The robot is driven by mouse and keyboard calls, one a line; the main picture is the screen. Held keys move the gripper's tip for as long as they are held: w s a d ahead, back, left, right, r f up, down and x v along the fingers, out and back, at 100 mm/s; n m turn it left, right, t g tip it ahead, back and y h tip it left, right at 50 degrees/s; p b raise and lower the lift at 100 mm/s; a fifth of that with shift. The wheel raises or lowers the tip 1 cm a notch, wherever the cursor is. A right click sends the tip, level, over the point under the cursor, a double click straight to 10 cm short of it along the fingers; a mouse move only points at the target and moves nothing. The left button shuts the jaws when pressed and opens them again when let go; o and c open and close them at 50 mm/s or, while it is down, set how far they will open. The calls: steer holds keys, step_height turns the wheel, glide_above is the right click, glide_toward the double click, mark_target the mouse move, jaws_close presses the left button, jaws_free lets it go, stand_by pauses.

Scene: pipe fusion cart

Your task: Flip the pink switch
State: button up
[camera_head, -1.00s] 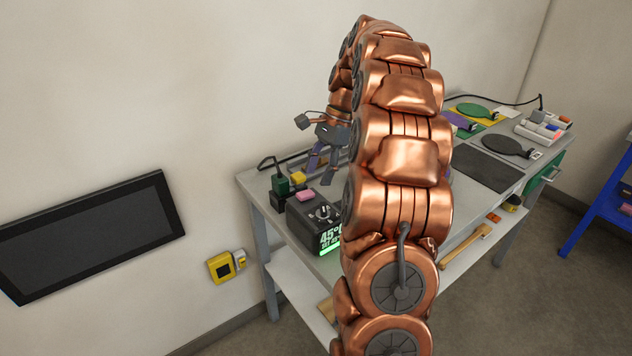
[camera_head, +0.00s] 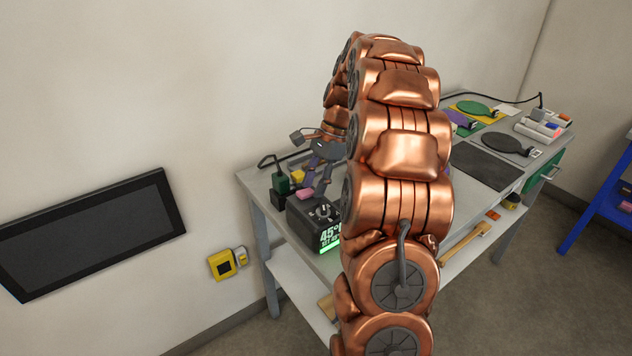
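The pink switch (camera_head: 306,193) is a small pink block on top of a black box (camera_head: 306,226) at the table's near left corner. The box has a grey dial and a lit display reading 45°. My gripper (camera_head: 315,188) hangs over the box's back edge, fingers pointing down, close beside the pink switch on its right. Its two fingers look apart, with nothing seen between them. I cannot tell whether a fingertip touches the switch. My copper arm hides the box's right side and the middle of the table.
A yellow block (camera_head: 297,177) and a dark green plug (camera_head: 282,184) with a cable stand just behind the switch. A wall screen (camera_head: 90,235) hangs left.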

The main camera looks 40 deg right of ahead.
jaws_close()
steer(key=shift+a+r+h+b, duration=0.25)
steer(key=shift+h+b, duration=0.2)
steer(key=shift+h, duration=0.5)
steer(key=shift+a+r+h+b, duration=0.1)
steer(key=shift+a+h+b, duration=0.3)
steer(key=shift+h, duration=0.55)
steer(key=shift+d, duration=0.1)
steer(key=shift+o, duration=1.8)
jaws_free()
steer(key=shift+r, duration=0.15)
